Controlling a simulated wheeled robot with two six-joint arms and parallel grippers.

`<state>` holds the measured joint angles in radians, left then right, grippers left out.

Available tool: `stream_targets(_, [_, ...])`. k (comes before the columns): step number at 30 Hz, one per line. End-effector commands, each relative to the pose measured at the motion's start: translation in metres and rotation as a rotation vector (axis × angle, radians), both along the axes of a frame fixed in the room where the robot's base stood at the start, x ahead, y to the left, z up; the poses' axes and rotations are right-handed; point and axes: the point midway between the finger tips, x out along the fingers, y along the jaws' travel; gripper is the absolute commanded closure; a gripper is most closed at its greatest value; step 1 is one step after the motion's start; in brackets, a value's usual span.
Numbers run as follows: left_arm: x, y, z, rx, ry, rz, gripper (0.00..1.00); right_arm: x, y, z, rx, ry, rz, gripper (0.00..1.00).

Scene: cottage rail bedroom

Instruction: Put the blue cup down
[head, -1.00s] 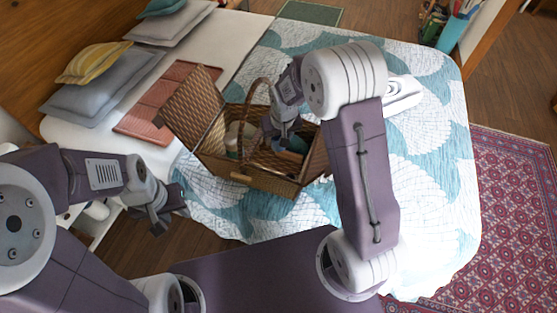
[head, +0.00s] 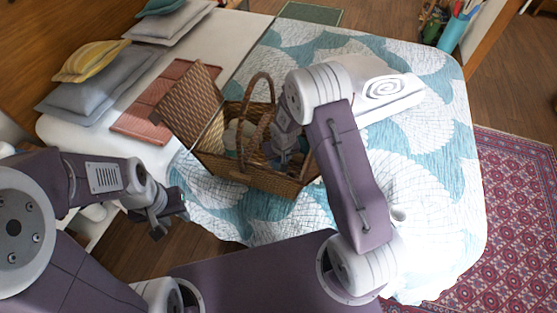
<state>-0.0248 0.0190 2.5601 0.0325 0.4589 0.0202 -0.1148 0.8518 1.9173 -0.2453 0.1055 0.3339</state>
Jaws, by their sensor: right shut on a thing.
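The open wicker basket (head: 238,172) stands on the bed with its lid flap raised on the left and its handle arched over the middle. My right gripper (head: 286,158) reaches down into the right part of the basket and is shut on the blue cup (head: 297,149). The cup is mostly hidden by the fingers and the basket wall, so I cannot tell whether it touches the basket floor. My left gripper (head: 170,214) is empty and open, left of the basket and beyond the bed's edge.
A pale item (head: 231,136) lies in the basket's left part. A rolled white towel (head: 388,90) lies on the patterned quilt (head: 425,145), right of the basket. A reddish folded cloth (head: 150,108) and cushions (head: 98,82) lie at the left. The quilt's right side is clear.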

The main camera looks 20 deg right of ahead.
Motion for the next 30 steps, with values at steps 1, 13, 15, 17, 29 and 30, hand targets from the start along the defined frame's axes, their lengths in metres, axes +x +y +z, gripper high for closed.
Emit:
stream_targets(1, [0.0, 0.0, 0.001, 0.0, 0.0, 0.0, 0.64, 0.0, 0.0, 0.002, 0.0, -0.001, 0.0, 0.98])
stream_targets(13, [0.0, 0.0, -0.002, 0.0, 0.0, 0.0, 0.64, 0.0, 0.0, -0.002, 0.0, 0.0, -0.001, 0.4])
stream_targets(15, [0.0, 0.0, -0.002, 0.0, 0.0, 0.0, 0.64, 0.0, 0.0, -0.002, 0.0, 0.0, -0.001, 0.4])
stream_targets(17, [0.0, 0.0, -0.002, 0.0, 0.0, 0.0, 0.64, 0.0, 0.0, -0.002, 0.0, 0.0, -0.001, 0.4])
stream_targets(29, [0.0, 0.0, 0.015, 0.0, 0.0, 0.0, 0.64, -0.011, 0.0, 0.051, 0.0, -0.005, 0.0, 0.4])
stream_targets(30, [0.0, 0.0, 0.016, 0.0, 0.0, 0.0, 0.64, -0.014, 0.0, 0.06, 0.002, -0.005, -0.002, 0.4])
